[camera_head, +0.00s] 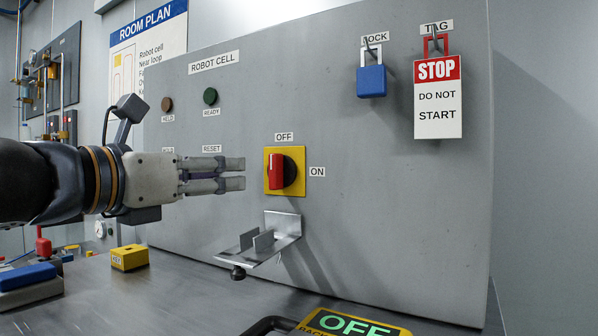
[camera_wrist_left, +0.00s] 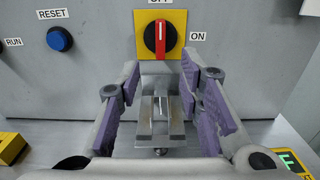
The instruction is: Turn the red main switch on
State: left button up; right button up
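The red main switch (camera_head: 276,172) has a red handle on a black round base, on a yellow plate on the grey panel. Its handle is upright, toward the OFF label above; the ON label (camera_head: 317,172) is to its right. My left gripper (camera_head: 241,173) is just left of the switch in the head view, at about its height, apart from it. In the left wrist view the switch handle (camera_wrist_left: 160,38) shows upright beyond the two open fingers (camera_wrist_left: 160,82), with nothing between their tips. My right gripper is in neither view.
A metal bracket (camera_head: 287,228) sticks out below the switch. A blue padlock (camera_head: 371,82) and a STOP tag (camera_head: 437,110) hang at the upper right. A yellow box (camera_head: 129,257) stands on the table, and an OFF sign (camera_head: 345,322) is at the front. A blue button (camera_wrist_left: 60,39) is left of the switch.

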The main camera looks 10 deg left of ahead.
aim_at(271, 169)
pick_arm(q)
jog(key=x, duration=1.1)
jog(key=shift+w+d+r+b, duration=0.15)
jog(key=shift+w+r+b, duration=0.05)
jog(key=shift+b, duration=0.15)
jog(key=shift+c, duration=0.3)
grip_shut()
